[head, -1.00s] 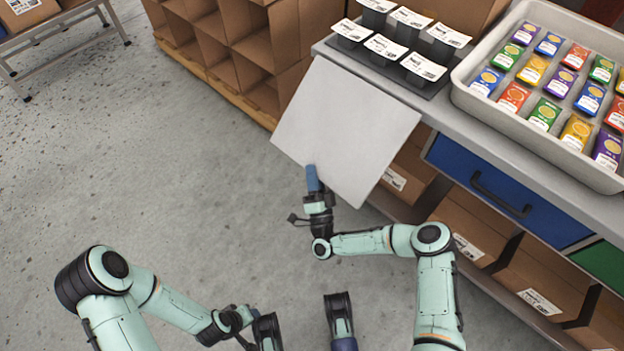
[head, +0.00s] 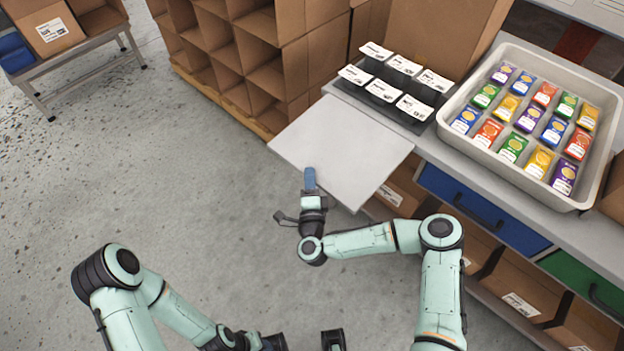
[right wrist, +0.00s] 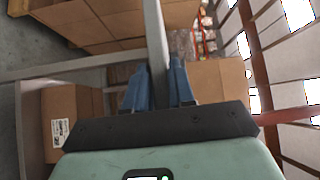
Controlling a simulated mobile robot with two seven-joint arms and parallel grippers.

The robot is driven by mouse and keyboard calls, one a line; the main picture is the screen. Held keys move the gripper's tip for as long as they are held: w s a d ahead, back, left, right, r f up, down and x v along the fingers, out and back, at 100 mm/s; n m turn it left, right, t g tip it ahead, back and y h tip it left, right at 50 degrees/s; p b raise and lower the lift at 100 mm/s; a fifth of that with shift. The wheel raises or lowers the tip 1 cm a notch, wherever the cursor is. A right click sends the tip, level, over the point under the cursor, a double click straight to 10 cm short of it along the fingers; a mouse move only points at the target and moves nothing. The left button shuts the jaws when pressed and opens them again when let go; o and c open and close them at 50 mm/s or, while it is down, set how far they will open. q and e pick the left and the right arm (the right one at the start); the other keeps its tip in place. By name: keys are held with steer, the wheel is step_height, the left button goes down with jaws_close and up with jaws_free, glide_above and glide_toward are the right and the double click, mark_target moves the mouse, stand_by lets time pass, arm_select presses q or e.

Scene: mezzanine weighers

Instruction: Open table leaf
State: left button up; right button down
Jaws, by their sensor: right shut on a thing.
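The table leaf (head: 345,150) is a plain light grey panel along the left front edge of the bench (head: 425,150) in the head view. It juts out over the floor and looks about level with the bench top. My right gripper (head: 310,182) is shut on the leaf's outer edge, with blue fingers. In the right wrist view the leaf (right wrist: 155,35) shows edge-on as a grey strip between the fingers (right wrist: 158,90). My left gripper (head: 302,344) is at the bottom edge of the head view, its fingers apart and partly cut off. Any support under the leaf is hidden.
A black stand with labelled dark blocks (head: 385,88) is on the bench just behind the leaf. A grey tray (head: 455,138) of colourful packets stands to its right. Blue (head: 480,205) and green drawers are below. Cardboard bins (head: 235,60) stand behind left.

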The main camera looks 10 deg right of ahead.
arm_select(q)
steer(key=shift+w+r+p, duration=0.25)
steer(key=shift+r+p, duration=0.05)
steer(key=shift+r, duration=0.25)
steer(key=shift+w+r+p, duration=0.2)
steer(key=shift+r+p, duration=0.1)
steer(key=shift+r, duration=0.2)
arm_select(e)
steer(key=shift+r+m+g, duration=0.3)
steer(key=shift+r+m, duration=0.1)
steer(key=shift+r, duration=0.8)
steer(key=c, duration=1)
jaws_free()
steer(key=shift+c, duration=0.2)
arm_select(q)
steer(key=f+b, duration=0.1)
steer(key=s+f+b, duration=0.1)
steer(key=f+b, duration=0.1)
steer(key=f, duration=0.1)
steer(key=shift+s+b, duration=0.3)
steer(key=shift+b, duration=0.05)
arm_select(e)
steer(key=s+a, duration=0.2)
steer(key=s, duration=1.1)
steer(key=shift+s+f, duration=0.1)
